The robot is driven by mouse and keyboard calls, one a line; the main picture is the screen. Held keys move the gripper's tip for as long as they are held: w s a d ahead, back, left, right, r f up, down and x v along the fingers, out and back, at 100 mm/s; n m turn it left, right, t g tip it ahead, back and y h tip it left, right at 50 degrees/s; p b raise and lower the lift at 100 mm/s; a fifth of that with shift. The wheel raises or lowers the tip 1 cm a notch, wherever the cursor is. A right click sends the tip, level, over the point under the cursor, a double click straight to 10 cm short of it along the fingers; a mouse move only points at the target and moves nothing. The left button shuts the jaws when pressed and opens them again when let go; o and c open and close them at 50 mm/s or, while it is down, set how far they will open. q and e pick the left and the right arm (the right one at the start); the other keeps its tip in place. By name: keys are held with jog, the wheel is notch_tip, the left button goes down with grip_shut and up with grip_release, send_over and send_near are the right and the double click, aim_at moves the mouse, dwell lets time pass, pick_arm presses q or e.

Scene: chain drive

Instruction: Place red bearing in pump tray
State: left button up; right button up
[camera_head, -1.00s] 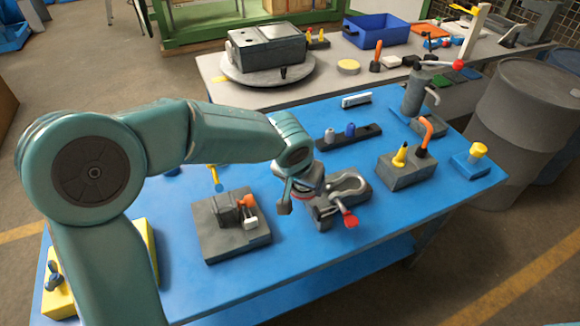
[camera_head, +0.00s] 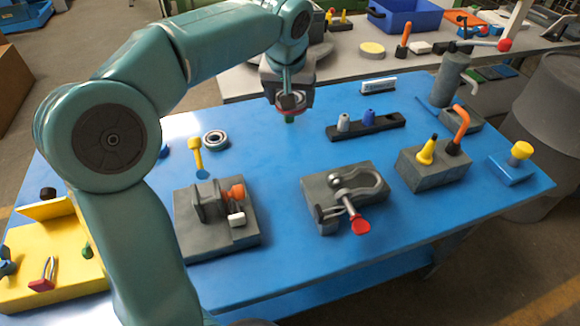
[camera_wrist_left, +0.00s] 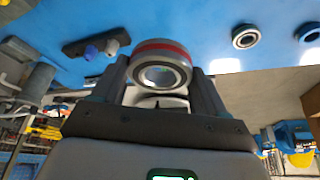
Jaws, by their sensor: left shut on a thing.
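The red bearing (camera_wrist_left: 162,66), a metal ring with a red band, is held between the two fingers of my left gripper (camera_wrist_left: 157,88) in the left wrist view. In the head view my left gripper (camera_head: 289,104) hangs above the blue table, left of the black peg strip, with the bearing's red edge (camera_head: 291,111) at its tip, partly hidden. I cannot tell for certain which thing is the pump tray. A yellow tray (camera_head: 60,211) with several small parts stands at the table's left end. My right gripper is not in view.
Another bearing (camera_head: 215,139) lies on the blue table (camera_head: 275,165), near a yellow-topped peg (camera_head: 196,155). Two grey fixtures stand in front, one with a red-tipped lever (camera_head: 360,225). A black strip (camera_head: 365,126) holds grey and blue pegs. The table centre is clear.

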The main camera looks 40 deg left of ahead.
aim_at(280, 112)
pick_arm(q)
jog(key=shift+n, duration=0.3)
jog(key=f, duration=0.1)
jog(key=s+a+f+b, duration=0.1)
jog(key=f, duration=0.2)
jog(key=shift+s+a+f+b, duration=0.2)
jog(key=shift+s+a+b, duration=0.05)
jog(key=shift+a+b, duration=0.15)
jog(key=f, duration=0.5)
jog(key=f+b, duration=0.1)
jog(key=f, duration=0.5)
jog(key=f+b, duration=0.1)
jog(key=f, duration=0.4)
jog(key=shift+w+f, duration=0.25)
jog(key=shift+f, duration=0.15)
jog(key=shift+w+f, duration=0.2)
jog(key=shift+f, duration=0.15)
jog(key=shift+r, duration=0.1)
jog(key=shift+s, duration=0.15)
